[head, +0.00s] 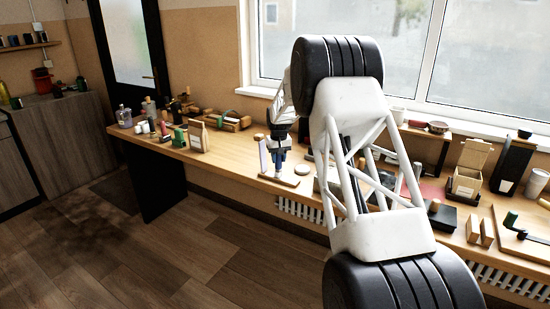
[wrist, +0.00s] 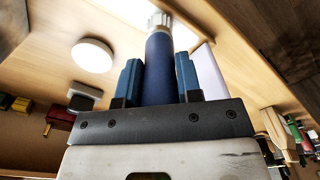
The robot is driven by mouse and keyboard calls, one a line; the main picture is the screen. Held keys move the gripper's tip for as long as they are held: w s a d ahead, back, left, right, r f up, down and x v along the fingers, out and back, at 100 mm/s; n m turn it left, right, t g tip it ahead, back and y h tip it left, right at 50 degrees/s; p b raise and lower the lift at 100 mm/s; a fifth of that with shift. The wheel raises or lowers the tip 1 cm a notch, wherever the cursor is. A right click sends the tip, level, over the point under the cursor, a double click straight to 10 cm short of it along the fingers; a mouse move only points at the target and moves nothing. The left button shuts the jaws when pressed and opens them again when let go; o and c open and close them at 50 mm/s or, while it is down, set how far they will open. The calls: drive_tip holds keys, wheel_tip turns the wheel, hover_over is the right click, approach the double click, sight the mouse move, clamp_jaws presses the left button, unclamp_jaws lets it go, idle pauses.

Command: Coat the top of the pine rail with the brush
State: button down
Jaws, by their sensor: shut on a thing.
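In the head view the brush is too small to make out clearly. I cannot tell which wooden piece is the pine rail, nor whether the bristles touch anything.
A pale upright panel (head: 263,154) stands close beside my gripper; it also shows in the wrist view (wrist: 204,72). A white round disc (wrist: 92,55) lies nearby. Bottles and small goods crowd the bench's left end. A box (head: 467,184) and dark items stand right.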

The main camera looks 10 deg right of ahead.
drive_tip(key=shift+s+d, duration=0.45)
drive_tip(key=shift+r, duration=0.1)
drive_tip(key=shift+r, duration=2.95)
drive_tip(key=shift+r, duration=0.1)
drive_tip(key=shift+r, duration=1.45)
drive_tip(key=shift+f+n, duration=0.1)
drive_tip(key=shift+n, duration=0.2)
drive_tip(key=n, duration=0.3)
drive_tip(key=shift+f+n, duration=0.35)
drive_tip(key=shift+n, duration=0.05)
drive_tip(key=n, duration=0.4)
drive_tip(key=shift+f+n, duration=0.3)
drive_tip(key=shift+f, duration=0.1)
